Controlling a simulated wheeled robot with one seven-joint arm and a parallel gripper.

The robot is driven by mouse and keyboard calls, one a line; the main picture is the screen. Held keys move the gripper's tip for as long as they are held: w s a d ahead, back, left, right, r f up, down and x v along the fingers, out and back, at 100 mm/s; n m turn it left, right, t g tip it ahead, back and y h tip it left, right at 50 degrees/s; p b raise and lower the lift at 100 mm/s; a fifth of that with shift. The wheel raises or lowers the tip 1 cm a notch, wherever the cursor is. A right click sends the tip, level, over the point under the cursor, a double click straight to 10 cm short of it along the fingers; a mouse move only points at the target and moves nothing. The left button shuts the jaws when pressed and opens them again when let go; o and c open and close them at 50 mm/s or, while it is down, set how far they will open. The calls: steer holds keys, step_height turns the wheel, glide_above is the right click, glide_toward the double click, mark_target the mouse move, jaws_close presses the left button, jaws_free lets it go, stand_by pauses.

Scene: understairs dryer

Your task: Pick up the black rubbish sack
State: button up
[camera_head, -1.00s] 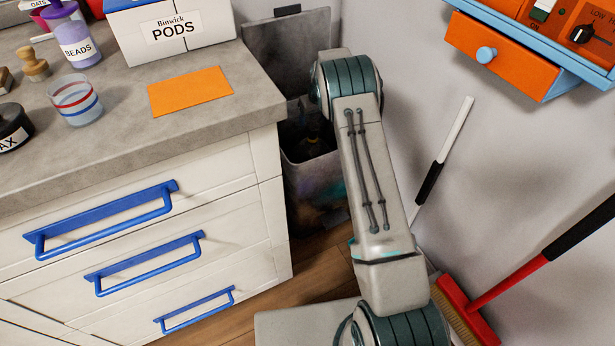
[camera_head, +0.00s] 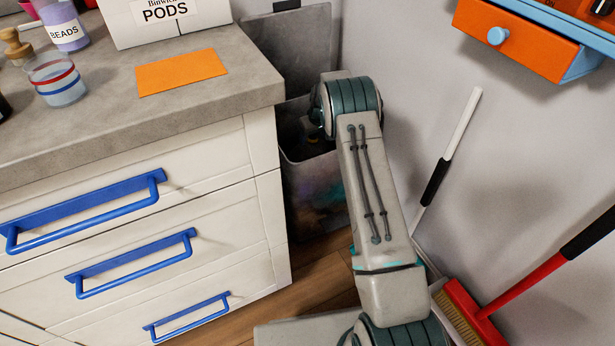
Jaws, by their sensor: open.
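A grey bin (camera_head: 318,195) stands in the gap between the drawer unit and the wall, with its dark lid (camera_head: 290,55) raised at the back. The bin's inside is dark, and I cannot make out a black rubbish sack in it. My arm rises from the bottom of the view and bends at a joint beside the bin's mouth. The far part of my arm is hidden behind that joint, on the bin side.
The drawer unit with blue handles (camera_head: 135,264) and a grey worktop (camera_head: 215,95) stands close on the bin's left. A red broom (camera_head: 470,312) and a white-and-black handle (camera_head: 450,150) lean at right. An orange drawer (camera_head: 520,40) juts from the wall above.

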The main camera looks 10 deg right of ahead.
steer(key=c, duration=1.2)
steer(key=shift+w+r+p, duration=0.15)
steer(key=shift+r+p, duration=0.15)
steer(key=shift+r, duration=0.35)
steer(key=shift+c, duration=0.2)
step_height(320, 180, up, 46)
steer(key=p, duration=2.8)
